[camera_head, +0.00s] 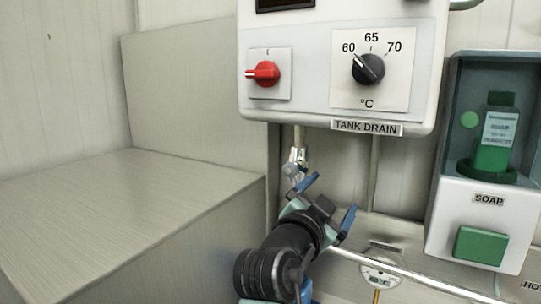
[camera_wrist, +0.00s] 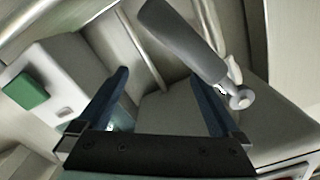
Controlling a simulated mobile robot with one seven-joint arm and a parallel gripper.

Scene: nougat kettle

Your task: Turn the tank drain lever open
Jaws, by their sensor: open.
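The tank drain lever shows large in the wrist view as a grey rounded handle (camera_wrist: 185,40). It slants from the top middle down right to a round metal pivot (camera_wrist: 241,98). In the head view a small silver valve fitting (camera_head: 295,165) sits under the control box, left of the TANK DRAIN label (camera_head: 367,127); the handle is not clear there. My gripper (camera_head: 328,202) is just below and right of that fitting, its blue fingers apart. In the wrist view my gripper (camera_wrist: 160,85) has nothing between its fingers; the handle passes by the right fingertip. I cannot tell whether they touch.
The control box (camera_head: 315,108) with a red switch (camera_head: 265,73) and a temperature dial (camera_head: 369,69) overhangs the fitting. A soap dispenser (camera_head: 470,208) is at right. A metal rail (camera_head: 430,279) runs low right. A pale counter block (camera_head: 110,200) fills the left.

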